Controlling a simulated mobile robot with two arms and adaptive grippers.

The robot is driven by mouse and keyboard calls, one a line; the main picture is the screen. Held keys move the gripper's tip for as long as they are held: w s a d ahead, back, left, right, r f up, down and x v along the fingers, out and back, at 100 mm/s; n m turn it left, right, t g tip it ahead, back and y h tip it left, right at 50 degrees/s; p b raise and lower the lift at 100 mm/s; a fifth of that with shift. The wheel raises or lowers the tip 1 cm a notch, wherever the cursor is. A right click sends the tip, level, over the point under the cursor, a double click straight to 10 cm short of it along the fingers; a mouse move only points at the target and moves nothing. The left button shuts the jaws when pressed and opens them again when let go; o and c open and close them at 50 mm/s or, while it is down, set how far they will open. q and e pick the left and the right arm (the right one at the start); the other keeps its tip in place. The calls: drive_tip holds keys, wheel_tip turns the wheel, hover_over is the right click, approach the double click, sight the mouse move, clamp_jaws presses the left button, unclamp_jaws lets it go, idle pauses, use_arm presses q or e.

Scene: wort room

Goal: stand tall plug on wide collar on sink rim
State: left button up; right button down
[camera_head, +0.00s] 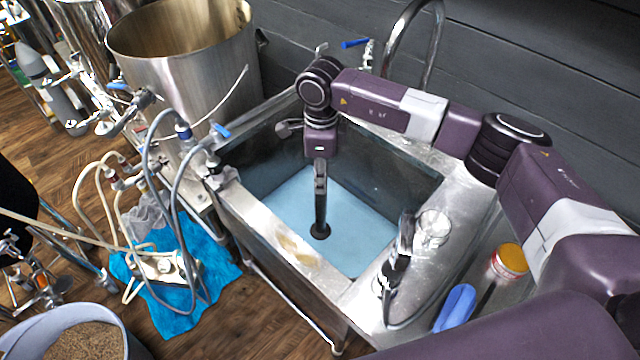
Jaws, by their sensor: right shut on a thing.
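My right arm reaches in from the right, and its gripper (320,178) points down over the sink basin. It is shut on a dark, slim upright piece with a flared round foot, which looks like the tall plug (320,213). The plug hangs over the pale blue basin floor; whether its foot touches the floor is hard to tell. A short, shiny, round piece, probably the wide collar (432,228), sits on the right part of the sink rim (458,222), to the right of the gripper. My left gripper is not in view.
A tap with a sprayer (398,262) stands on the rim close beside the collar. A large steel pot (190,75) stands left behind the sink (290,245).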

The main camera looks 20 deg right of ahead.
use_arm(q)
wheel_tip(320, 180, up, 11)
drive_tip(key=p, duration=1)
use_arm(e)
wheel_tip(320, 180, up, 24)
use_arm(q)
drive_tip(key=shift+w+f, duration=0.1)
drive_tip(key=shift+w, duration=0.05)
use_arm(e)
drive_tip(key=shift+d+f, duration=0.1)
